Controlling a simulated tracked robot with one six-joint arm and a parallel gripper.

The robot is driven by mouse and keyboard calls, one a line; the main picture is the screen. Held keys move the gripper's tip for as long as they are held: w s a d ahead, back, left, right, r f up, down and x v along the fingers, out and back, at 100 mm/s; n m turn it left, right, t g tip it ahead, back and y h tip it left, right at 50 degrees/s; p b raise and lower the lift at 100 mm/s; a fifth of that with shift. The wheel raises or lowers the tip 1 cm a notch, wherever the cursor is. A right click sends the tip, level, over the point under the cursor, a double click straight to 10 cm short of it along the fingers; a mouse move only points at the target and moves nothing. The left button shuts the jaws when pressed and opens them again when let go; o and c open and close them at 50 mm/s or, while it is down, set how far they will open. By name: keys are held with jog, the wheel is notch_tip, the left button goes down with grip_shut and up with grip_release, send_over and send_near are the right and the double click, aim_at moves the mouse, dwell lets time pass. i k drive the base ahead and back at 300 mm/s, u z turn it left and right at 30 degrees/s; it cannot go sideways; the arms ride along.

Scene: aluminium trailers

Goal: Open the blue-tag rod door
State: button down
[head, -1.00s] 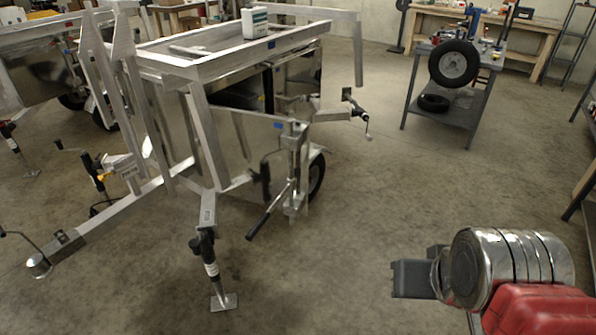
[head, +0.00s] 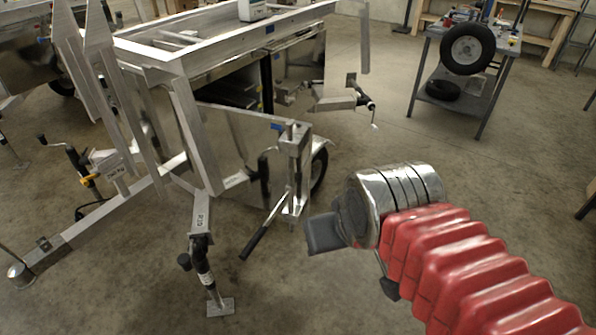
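The aluminium trailer (head: 190,63) stands left of centre with reflective side panels. A small blue tag (head: 276,127) sits beside the upright metal latch or jack assembly (head: 294,155) at its near corner. A black-gripped rod lever (head: 262,232) slants down to the left from that assembly. Which panel is the rod door, I cannot tell clearly. My gripper (head: 328,234) is right of the lever in the picture, apparently apart from it. A dark finger block shows at the end of my red-sleeved arm; the finger gap is not clear.
A trailer wheel (head: 320,165) is just behind the assembly. A jack leg with a foot plate (head: 220,307) stands in front. A crank (head: 368,102) juts out at right. A grey cart (head: 470,80) with tyres stands back right. Floor between is clear.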

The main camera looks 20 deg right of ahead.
aim_at(256, 155)
jog(key=z, duration=0.05)
jog(key=i, duration=1.15)
jog(key=z, duration=0.4)
